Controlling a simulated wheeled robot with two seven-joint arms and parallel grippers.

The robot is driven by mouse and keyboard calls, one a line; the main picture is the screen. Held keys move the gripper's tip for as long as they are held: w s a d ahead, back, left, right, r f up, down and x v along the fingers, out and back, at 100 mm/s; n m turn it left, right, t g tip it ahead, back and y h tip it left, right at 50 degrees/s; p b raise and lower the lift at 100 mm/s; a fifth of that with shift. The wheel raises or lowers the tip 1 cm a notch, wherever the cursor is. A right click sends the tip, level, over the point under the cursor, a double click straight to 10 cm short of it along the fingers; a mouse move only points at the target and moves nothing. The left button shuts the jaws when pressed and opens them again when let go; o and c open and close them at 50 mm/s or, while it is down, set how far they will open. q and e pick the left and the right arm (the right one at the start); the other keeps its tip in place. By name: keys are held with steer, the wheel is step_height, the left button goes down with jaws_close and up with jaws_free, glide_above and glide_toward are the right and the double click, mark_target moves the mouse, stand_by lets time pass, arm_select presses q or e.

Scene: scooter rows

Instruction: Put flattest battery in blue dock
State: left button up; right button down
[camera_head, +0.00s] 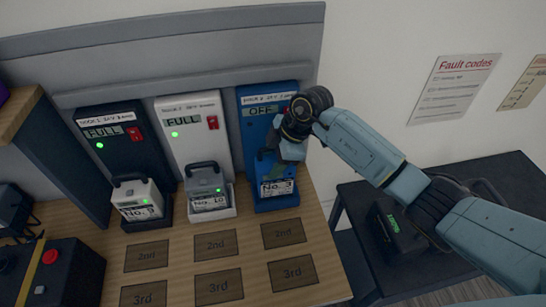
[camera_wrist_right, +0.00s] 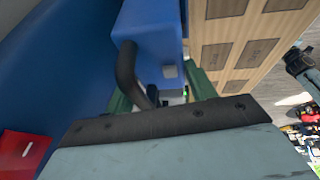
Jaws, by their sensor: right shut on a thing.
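The blue dock (camera_head: 256,133) is the right one of three docks, and its display reads OFF. A blue battery labelled No. 3 (camera_head: 277,187) stands upright in its lower tray; whether it is fully seated I cannot tell. My right gripper (camera_head: 287,152) is at the battery's top, shut on its handle. The dark curved handle (camera_wrist_right: 127,75) also shows in the right wrist view, between the green fingers, partly hidden by the gripper's body. A small green light shows beside it.
A black dock (camera_head: 112,150) and a white dock (camera_head: 192,135) read FULL and hold batteries No. 9 (camera_head: 137,200) and No. 10 (camera_head: 206,187). Marked 2nd and 3rd spots (camera_head: 216,245) on the wooden top are empty. A dark device with a green display (camera_head: 396,230) sits on the right table.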

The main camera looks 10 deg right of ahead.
steer(key=shift+w+a+f+b, duration=0.1)
steer(key=shift+f+b, duration=0.35)
steer(key=shift+f, duration=0.5)
stand_by(0.4)
steer(key=shift+c, duration=2.1)
jaws_free()
steer(key=shift+s+f, duration=0.2)
steer(key=shift+f, duration=0.05)
steer(key=p+v, duration=0.8)
steer(key=v, duration=1.4)
steer(key=shift+r+p, duration=0.35)
steer(key=shift+s, duration=0.1)
